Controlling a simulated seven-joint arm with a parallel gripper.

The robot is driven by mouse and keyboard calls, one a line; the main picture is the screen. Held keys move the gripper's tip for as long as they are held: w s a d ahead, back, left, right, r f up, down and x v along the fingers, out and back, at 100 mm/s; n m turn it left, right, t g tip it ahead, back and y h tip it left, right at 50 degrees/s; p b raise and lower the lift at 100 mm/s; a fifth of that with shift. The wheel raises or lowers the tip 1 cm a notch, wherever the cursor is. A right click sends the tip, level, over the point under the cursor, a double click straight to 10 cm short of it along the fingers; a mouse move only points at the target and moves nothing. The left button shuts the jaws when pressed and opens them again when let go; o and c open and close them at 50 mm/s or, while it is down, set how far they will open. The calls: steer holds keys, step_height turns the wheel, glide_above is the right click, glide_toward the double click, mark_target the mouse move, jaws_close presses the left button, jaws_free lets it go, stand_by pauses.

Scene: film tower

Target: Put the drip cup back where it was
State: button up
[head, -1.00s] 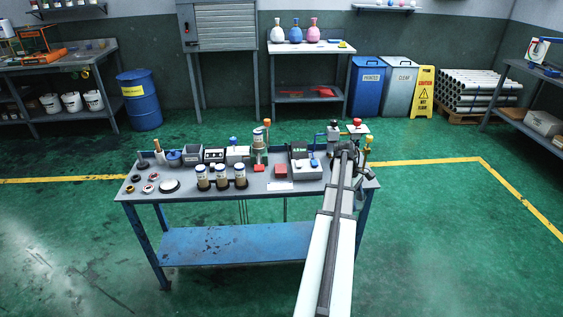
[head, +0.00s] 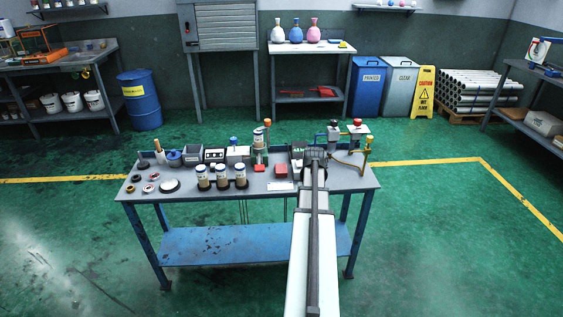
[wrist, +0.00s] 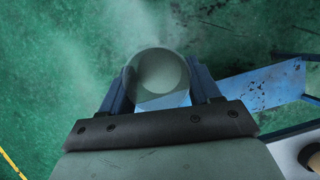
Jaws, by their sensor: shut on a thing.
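The drip cup (wrist: 160,72) shows in the wrist view as a round, grey-green, hollow-looking piece between the two blue fingers of my gripper (wrist: 160,88). The fingers are shut on it, one on each side. Green floor and part of the blue lower shelf show beyond it in the wrist view. In the head view my gripper (head: 315,155) is over the right half of the workbench (head: 345,180). My arm hides the cup there, so I cannot tell its height above the bench.
A yellow-topped post with a hose (head: 367,152) stands at the bench's right end, near a red-topped unit (head: 356,132). The bench's front right is clear.

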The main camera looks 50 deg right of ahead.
steer(key=w+a+n+g+h, duration=0.1)
steer(key=w+a+n, duration=0.2)
steer(key=w+a, duration=0.6)
steer(key=w+a+n+h, duration=0.15)
steer(key=w+a, duration=0.25)
steer(key=a, duration=1)
steer(key=w+a+n+g, duration=0.1)
steer(key=w+a+n, duration=0.2)
steer(key=w+a, duration=0.6)
steer(key=a+n+h, duration=0.1)
steer(key=a+n, duration=0.2)
steer(key=a, duration=1.2)
steer(key=w+d+r+m+t+y, duration=0.15)
steer(key=w+d+m, duration=0.45)
steer(key=d, duration=1.9)
steer(key=w+d+r+m+t+y, duration=0.1)
steer(key=w+d+r+m+t, duration=0.15)
steer(key=d+m, duration=1.45)
steer(key=w+d+r+t+y, duration=0.1)
steer(key=w+d+r+t, duration=0.2)
steer(key=d, duration=2.9)
steer(key=shift+w+a+f, duration=0.1)
steer(key=shift+w+f, duration=0.05)
steer(key=shift+f, duration=1.55)
steer(key=shift+w+a+f, duration=0.1)
steer(key=shift+w+f, duration=0.1)
steer(key=shift+f, duration=1.55)
steer(key=shift+w+a+f, duration=0.1)
steer(key=shift+w+f, duration=0.05)
steer(key=shift+f, duration=1.55)
